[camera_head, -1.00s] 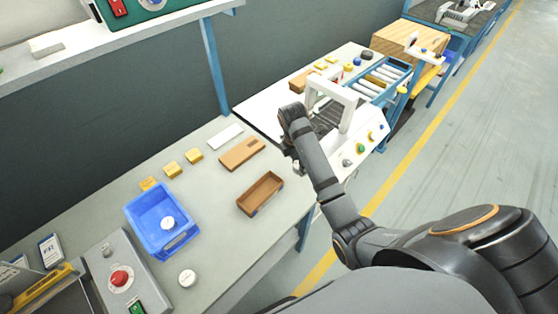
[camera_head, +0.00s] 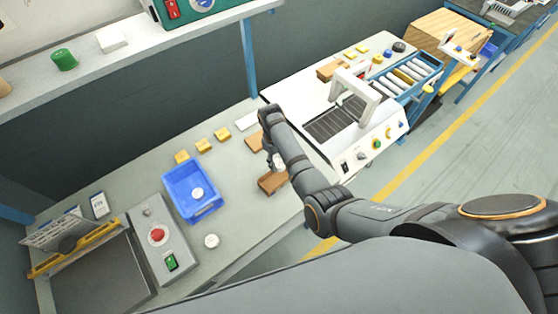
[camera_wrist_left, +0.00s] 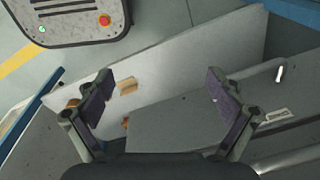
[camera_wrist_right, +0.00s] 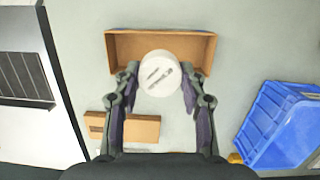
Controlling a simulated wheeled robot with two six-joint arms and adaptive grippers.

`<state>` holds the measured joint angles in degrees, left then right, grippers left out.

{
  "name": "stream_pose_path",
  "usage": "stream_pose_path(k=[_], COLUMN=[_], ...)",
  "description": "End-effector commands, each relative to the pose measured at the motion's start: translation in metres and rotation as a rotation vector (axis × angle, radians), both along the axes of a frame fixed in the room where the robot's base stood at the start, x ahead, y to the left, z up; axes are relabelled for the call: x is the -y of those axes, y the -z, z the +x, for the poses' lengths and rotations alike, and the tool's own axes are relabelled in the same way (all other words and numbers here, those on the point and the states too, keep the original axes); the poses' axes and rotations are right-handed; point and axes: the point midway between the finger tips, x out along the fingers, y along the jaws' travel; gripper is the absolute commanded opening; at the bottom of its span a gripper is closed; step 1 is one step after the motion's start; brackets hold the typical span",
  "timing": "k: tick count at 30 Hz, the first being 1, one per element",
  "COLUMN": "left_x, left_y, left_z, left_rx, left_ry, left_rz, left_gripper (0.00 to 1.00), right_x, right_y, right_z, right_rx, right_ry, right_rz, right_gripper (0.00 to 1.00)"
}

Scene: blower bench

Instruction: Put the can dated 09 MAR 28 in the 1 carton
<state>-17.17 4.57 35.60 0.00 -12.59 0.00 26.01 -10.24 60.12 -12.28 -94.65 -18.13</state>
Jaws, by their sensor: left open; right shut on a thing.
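My right gripper (camera_wrist_right: 160,95) is shut on a white round can (camera_wrist_right: 160,73) with dark marks on top, too small to read. The can is over the near edge of the open brown carton (camera_wrist_right: 118,45) in the right wrist view; whether it touches the carton is unclear. In the head view the right arm partly hides this carton (camera_head: 270,185). No number on it can be read. One white can (camera_head: 198,192) is inside the blue bin; another (camera_head: 211,240) stands on the bench. My left gripper (camera_wrist_left: 160,98) is open and empty, away from the cans.
A flat brown box (camera_wrist_right: 145,128) lies close by. Yellow blocks (camera_head: 204,145) line the back. A control box (camera_head: 158,236) and white machine (camera_head: 360,140) flank the area.

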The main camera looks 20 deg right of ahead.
Motion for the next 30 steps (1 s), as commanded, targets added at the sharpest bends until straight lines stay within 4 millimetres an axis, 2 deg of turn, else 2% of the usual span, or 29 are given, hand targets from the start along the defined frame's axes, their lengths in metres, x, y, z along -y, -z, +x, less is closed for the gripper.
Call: stream_pose_path(k=[30], left_x=[0.001], left_y=[0.055], left_z=[-0.001], left_rx=[-0.002], left_ry=[0.000], left_rz=[-0.001], left_gripper=[0.94], right_x=[0.001], right_y=[0.082], right_z=[0.000], right_rx=[0.000], right_ry=[-0.001], right_rz=[0.000], right_gripper=[0.10])
